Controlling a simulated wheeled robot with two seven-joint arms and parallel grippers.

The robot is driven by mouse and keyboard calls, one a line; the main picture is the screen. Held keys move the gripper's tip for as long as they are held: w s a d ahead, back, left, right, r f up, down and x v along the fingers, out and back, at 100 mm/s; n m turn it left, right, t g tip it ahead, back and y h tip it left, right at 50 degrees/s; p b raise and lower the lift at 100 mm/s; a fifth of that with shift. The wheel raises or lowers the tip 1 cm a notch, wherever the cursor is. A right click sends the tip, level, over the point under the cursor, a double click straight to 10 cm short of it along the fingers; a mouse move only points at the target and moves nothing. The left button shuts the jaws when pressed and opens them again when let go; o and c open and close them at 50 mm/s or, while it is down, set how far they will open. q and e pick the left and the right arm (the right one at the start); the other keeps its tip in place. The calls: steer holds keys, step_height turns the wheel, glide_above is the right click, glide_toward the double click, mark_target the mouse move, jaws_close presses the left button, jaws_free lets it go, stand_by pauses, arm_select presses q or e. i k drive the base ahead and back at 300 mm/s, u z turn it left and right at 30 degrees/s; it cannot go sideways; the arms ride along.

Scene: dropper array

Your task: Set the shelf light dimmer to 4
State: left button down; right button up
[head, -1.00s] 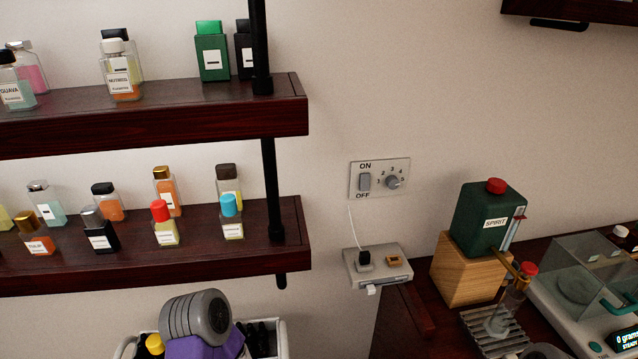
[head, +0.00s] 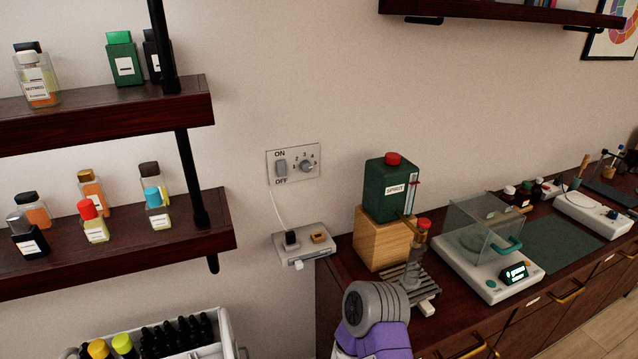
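The dimmer knob (head: 307,166) is a small grey dial on a beige wall plate (head: 294,178), with numbers around it. The numbers and the knob's pointer are too small to read surely. On the same plate, left of the knob, is a rocker switch (head: 281,169) marked ON above and OFF below. A grey and purple part of my arm shows at the bottom, below and right of the plate and apart from it. Neither gripper's fingers are in view.
A power strip (head: 304,245) with a black plug sits below the plate. Shelves of bottles (head: 110,260) stand left. A green SPIRIT container (head: 390,190) on a wooden block (head: 383,236) and a scale (head: 489,262) stand on the counter right. The wall around the plate is clear.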

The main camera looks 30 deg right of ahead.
mark_target(306, 165)
steer(key=u, duration=0.15)
steer(key=k, duration=0.25)
steer(key=z, duration=0.95)
